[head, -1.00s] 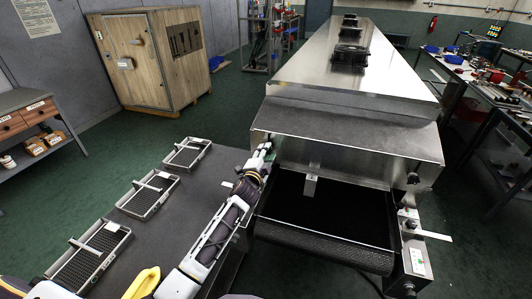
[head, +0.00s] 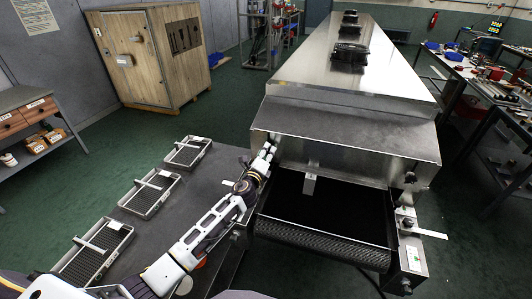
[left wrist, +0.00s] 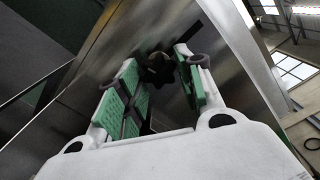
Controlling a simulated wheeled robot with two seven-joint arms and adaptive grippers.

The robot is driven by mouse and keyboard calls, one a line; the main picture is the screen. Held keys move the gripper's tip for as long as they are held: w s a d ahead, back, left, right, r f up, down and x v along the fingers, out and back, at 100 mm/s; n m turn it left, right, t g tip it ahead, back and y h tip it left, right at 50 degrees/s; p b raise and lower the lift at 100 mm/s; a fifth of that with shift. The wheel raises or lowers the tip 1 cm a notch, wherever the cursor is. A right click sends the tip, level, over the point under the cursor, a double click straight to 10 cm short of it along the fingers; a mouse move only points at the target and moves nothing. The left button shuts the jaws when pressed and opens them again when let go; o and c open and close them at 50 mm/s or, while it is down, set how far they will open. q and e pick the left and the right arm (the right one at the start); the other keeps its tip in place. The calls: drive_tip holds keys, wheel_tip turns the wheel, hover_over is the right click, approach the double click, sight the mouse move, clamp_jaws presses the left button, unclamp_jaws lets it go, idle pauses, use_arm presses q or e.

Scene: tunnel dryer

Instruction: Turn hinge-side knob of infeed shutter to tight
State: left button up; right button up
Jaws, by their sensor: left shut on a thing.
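The infeed shutter (head: 350,155) is the steel panel at the near end of the long dryer, above the dark infeed opening. My left gripper (head: 270,148) is at the left end of this panel in the head view and hides the knob there. In the left wrist view, a dark lobed knob (left wrist: 159,70) sits on the steel between the green-padded fingers of my left gripper (left wrist: 160,62). The gripper is shut on this knob. How far the knob is turned cannot be told. Another dark knob (head: 410,177) shows at the panel's right end. My right gripper is out of view.
A dark table (head: 205,190) with several mesh trays (head: 147,194) stands left of the dryer, under my left arm. The dark conveyor belt (head: 320,243) lies below the opening. A wooden cabinet (head: 160,60) stands back left, and cluttered benches (head: 490,85) stand at right.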

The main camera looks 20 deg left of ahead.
use_arm(q)
drive_tip(key=shift+f+m+p, duration=0.1)
drive_tip(key=shift+m+p, duration=0.2)
drive_tip(key=shift+m, duration=1)
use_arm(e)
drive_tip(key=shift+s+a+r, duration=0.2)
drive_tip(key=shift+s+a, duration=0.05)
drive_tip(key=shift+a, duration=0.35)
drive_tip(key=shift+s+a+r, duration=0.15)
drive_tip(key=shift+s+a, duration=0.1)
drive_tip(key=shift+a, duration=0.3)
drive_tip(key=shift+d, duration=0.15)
use_arm(q)
drive_tip(key=o, duration=1)
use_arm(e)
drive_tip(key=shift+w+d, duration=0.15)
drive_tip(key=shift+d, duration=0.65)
